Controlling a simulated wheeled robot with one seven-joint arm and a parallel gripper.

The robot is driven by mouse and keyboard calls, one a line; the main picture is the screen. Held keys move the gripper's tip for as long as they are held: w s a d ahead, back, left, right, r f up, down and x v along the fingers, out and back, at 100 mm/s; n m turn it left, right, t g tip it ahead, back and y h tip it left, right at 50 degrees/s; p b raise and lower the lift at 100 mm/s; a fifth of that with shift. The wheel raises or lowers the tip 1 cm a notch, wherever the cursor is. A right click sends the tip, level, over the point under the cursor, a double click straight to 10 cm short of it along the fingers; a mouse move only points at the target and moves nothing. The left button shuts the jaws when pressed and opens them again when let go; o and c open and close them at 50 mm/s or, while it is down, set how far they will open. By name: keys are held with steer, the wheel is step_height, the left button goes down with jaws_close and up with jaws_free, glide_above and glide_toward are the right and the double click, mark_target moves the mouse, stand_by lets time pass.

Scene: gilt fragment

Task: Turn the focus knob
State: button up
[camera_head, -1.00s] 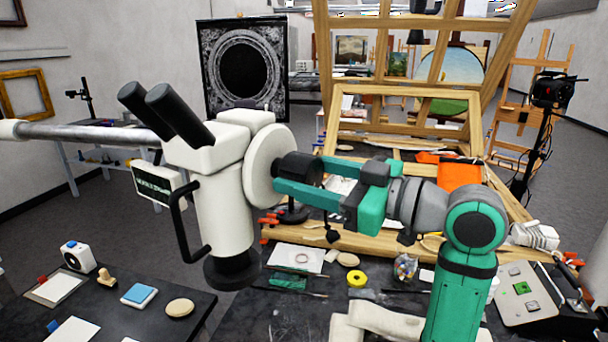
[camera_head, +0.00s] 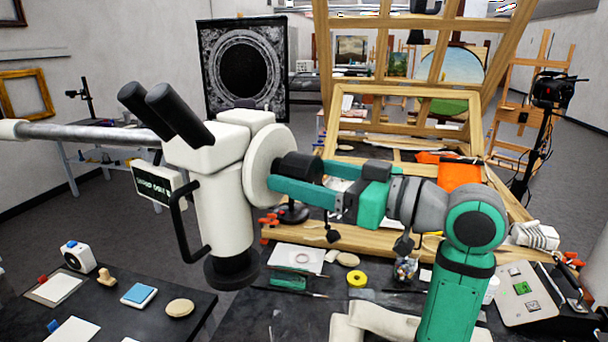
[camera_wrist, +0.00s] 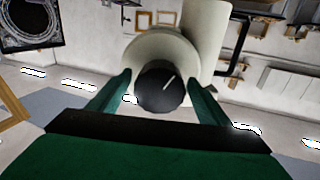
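The focus knob (camera_head: 297,163) is a black cylinder on the round white side housing (camera_head: 262,165) of a white microscope (camera_head: 222,200) with black eyepieces. My gripper (camera_head: 298,174) reaches it from the right, with its teal fingers on opposite sides of the knob. In the wrist view the knob (camera_wrist: 157,92) sits between the two fingertips, which appear to press on its sides. A white mark on its face slants up to the right. The far finger's tip is partly hidden behind the knob in the head view.
A metal boom (camera_head: 85,132) carries the microscope from the left. A wooden frame (camera_head: 400,245) stands close behind my gripper. The dark worktable below holds a yellow tape roll (camera_head: 357,278) and small tools.

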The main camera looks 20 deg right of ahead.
steer(key=v, duration=1.1)
steer(key=shift+a, duration=0.1)
stand_by(1.3)
